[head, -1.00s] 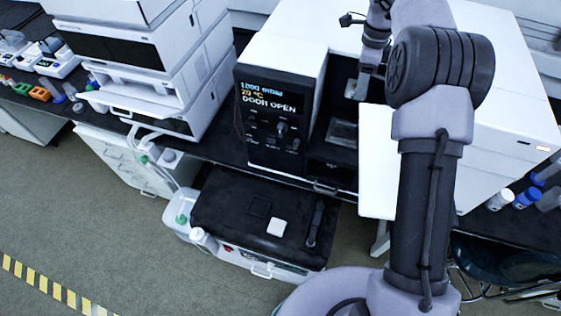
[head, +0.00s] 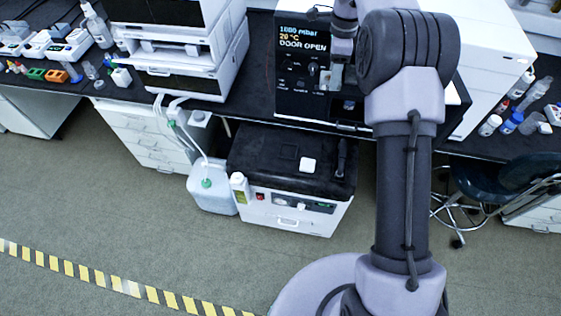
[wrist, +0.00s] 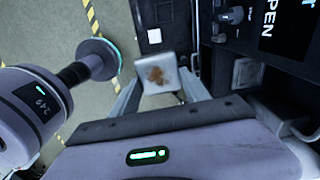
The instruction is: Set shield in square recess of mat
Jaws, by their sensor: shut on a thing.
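My gripper (head: 338,72) is shut on a pale square plate (wrist: 158,74), which I take for the shield. It has a brown stain on its face and sits between both fingers in the wrist view. In the head view the plate (head: 335,79) is in front of the control panel, well above the mat. The black mat (head: 255,160) lies on top of the low cabinet. Its square recess (head: 287,151) shows faintly as a dark outline. A clean white square (head: 308,165) lies on the mat, right of the recess; it also shows in the wrist view (wrist: 154,36).
The oven panel (head: 293,75) reads DOOR OPEN. A black bar (head: 342,155) lies at the mat's right end. A white bottle (head: 240,186) and a larger container (head: 209,190) stand left of the cabinet (head: 290,215). The floor in front is clear; a stool (head: 500,175) stands at right.

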